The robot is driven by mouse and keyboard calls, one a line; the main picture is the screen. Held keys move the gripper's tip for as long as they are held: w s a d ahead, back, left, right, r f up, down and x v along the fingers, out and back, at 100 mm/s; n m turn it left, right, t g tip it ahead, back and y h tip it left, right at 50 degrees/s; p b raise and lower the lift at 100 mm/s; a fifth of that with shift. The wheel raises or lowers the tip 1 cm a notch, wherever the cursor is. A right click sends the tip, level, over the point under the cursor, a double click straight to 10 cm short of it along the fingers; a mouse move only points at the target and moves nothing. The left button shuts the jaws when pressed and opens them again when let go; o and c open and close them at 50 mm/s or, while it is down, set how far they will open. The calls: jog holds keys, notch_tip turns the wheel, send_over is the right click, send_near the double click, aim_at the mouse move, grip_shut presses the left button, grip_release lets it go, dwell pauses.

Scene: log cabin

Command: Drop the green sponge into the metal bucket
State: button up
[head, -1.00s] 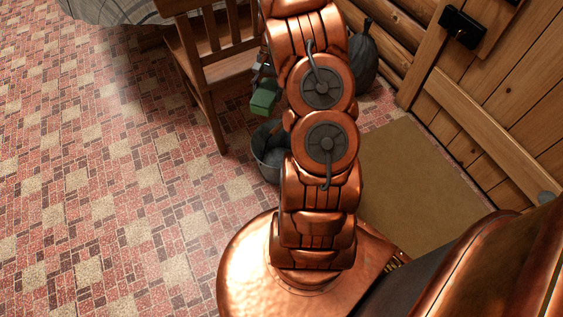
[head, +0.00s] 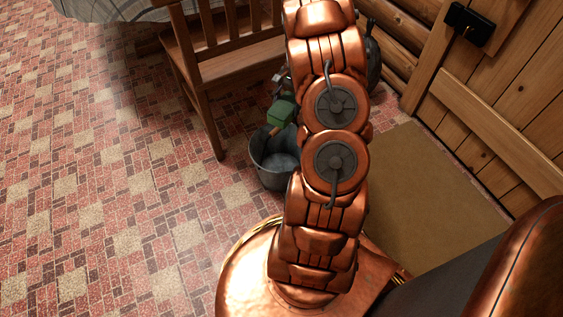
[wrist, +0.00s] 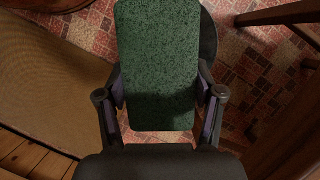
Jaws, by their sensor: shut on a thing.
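The green sponge (head: 281,110) is a green block, also large in the middle of the wrist view (wrist: 158,62). My gripper (wrist: 160,98) is shut on it, with one finger on each side. In the head view my gripper (head: 279,88) is partly hidden by my arm. The metal bucket (head: 270,174) stands on the floor, open side up, its right part hidden by my arm. In the head view the sponge appears over the bucket's far rim; its height above it is hard to tell. In the wrist view a dark rounded shape behind the sponge may be the bucket.
A wooden chair (head: 196,88) stands just left of and behind the bucket. A brown mat (head: 425,185) lies to the right before a wooden door (head: 520,95). A dark rounded object (head: 373,62) stands by the log wall. The tiled floor at left is clear.

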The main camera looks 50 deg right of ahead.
jog(key=shift+f+b, duration=0.6)
jog(key=shift+f, duration=0.65)
jog(key=o, duration=1.6)
jog(key=v, duration=1.2)
jog(key=shift+a+r, duration=0.1)
